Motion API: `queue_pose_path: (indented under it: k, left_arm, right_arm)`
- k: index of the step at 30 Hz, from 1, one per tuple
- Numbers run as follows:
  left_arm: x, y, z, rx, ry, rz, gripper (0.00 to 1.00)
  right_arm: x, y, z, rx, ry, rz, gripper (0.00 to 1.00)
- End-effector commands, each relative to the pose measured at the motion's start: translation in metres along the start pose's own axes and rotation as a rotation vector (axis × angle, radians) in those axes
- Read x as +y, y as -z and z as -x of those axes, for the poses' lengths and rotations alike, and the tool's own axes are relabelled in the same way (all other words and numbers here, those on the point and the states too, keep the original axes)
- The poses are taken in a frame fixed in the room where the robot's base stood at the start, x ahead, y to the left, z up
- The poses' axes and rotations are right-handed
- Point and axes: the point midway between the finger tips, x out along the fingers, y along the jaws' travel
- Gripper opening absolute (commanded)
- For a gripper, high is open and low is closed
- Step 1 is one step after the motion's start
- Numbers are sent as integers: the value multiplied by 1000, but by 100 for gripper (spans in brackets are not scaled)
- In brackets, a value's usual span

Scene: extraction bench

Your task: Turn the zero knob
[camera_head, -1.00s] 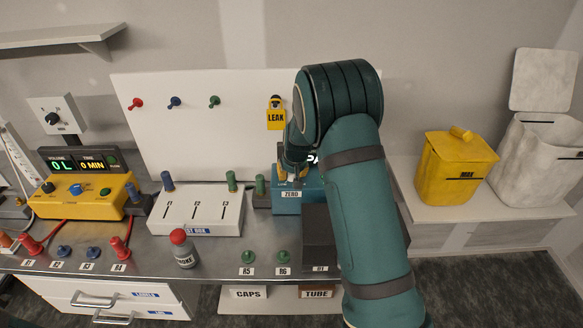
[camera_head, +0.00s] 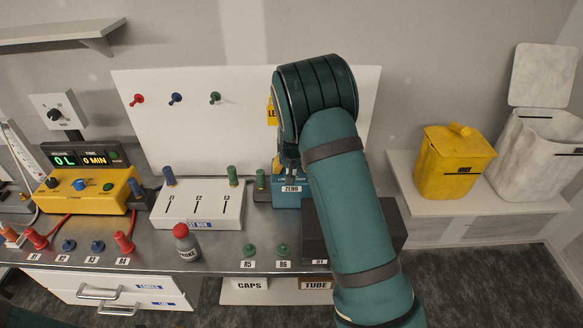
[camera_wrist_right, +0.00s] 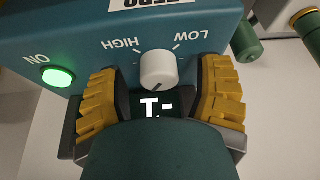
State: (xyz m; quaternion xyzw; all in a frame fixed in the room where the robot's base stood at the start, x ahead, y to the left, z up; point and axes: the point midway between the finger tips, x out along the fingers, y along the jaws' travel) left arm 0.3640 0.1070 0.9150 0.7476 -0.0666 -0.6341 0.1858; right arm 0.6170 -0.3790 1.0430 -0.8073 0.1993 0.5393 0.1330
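The zero knob (camera_wrist_right: 158,70) is a white round dial on the teal box, with a dark pointer mark and LOW and HIGH printed beside it. In the head view the teal box (camera_head: 286,201) carries a ZERO label, and my arm hides its knob. My right gripper (camera_wrist_right: 160,105) is open, its yellow fingers on either side of the knob with a visible gap to each. The gripper partly covers a lit display (camera_wrist_right: 157,107) on the box. A green ON light (camera_wrist_right: 57,76) glows on the panel. My left gripper is out of view.
A white box (camera_head: 203,205) with slots stands left of the teal box, with green posts nearby. A dark block (camera_head: 393,222) sits partly behind my arm. A yellow bin (camera_head: 452,170) is at the right.

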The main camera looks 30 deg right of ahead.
Motion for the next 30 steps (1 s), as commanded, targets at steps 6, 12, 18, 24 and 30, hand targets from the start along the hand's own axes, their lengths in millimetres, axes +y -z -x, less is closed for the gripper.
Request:
queue_pose_path:
  k: [6,12,18,24,30]
  left_arm:
    - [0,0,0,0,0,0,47]
    - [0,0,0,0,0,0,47]
    - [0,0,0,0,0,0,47]
    - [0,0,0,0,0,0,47]
    - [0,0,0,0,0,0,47]
  right_arm:
    - [0,0,0,0,0,0,66]
    - [0,0,10,1,1,0,66]
    - [-2,1,45,3,4,1,66]
    - [-1,1,86,3,3,2,66]
    - [-1,0,112,1,1,2,66]
